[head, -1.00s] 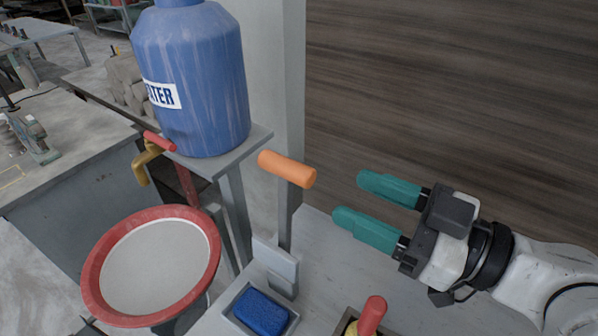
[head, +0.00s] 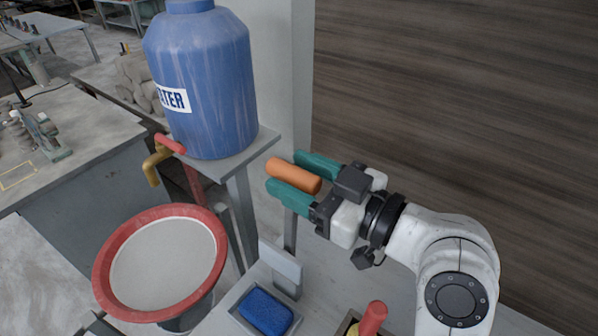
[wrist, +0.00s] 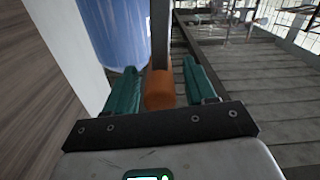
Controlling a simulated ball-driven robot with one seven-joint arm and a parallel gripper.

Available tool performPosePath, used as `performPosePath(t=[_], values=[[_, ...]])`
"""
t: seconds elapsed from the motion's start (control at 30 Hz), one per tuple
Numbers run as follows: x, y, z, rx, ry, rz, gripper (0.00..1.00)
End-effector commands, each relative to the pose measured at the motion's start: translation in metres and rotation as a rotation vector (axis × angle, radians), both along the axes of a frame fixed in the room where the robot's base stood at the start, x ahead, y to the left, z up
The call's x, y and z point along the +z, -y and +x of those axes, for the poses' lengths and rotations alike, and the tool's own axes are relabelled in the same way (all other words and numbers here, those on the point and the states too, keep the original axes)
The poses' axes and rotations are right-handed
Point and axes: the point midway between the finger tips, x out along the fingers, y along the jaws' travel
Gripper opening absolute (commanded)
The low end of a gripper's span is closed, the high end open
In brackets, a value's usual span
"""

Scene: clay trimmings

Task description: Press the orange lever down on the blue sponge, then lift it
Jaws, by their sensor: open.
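The orange lever (head: 292,175) is raised well above the blue sponge. My gripper (head: 292,178) is open around the lever's orange handle, with one teal finger on each side. In the wrist view the orange handle (wrist: 160,90) lies between the two teal fingers of my gripper (wrist: 160,88), with a grey arm running away from it. I cannot tell whether a finger touches the handle.
A blue water barrel (head: 205,85) with a red-handled tap (head: 165,148) stands on a shelf at left. A red-rimmed basin (head: 100,270) is below it. A second red handle (head: 374,316) stands right of the sponge tray. A dark wood wall (head: 460,110) fills the right.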

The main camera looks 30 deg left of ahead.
Motion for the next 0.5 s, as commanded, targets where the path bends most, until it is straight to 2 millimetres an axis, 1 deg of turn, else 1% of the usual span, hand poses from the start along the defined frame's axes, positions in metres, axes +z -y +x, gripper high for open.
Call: performPosePath(t=[0.17, 0.5], values=[[0.0, 0.0, -0.0001, 0.0, 0.0, 0.0, 0.55], [0.0, 0.0002, -0.0001, 0.0, 0.0, 0.0, 0.22]])
